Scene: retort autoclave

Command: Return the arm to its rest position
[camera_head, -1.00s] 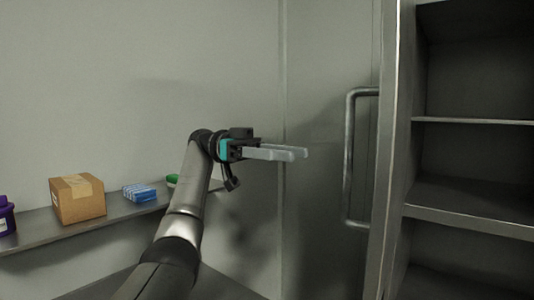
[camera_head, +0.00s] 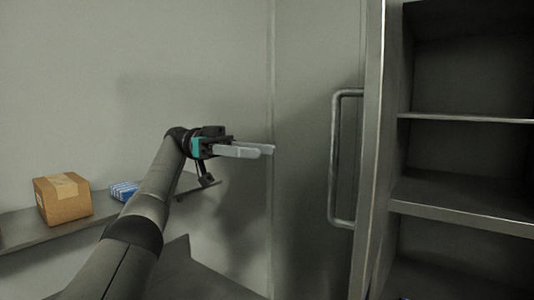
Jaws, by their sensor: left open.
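My left arm comes in from the lower left and reaches up toward the middle of the picture. Its gripper (camera_head: 268,150) points right, with two pale grey fingers and a teal band at the wrist. The fingers are open and nothing is seen between them. The gripper is in front of the grey wall, to the left of the door handle and apart from it in the picture. My right gripper is not in view.
A shelf (camera_head: 22,234) on the left carries a cardboard box (camera_head: 63,199) and a blue-and-white pack (camera_head: 123,191), partly behind my arm. A vertical door handle (camera_head: 337,160) stands right of the gripper. An open cabinet with empty shelves (camera_head: 465,203) is at the right.

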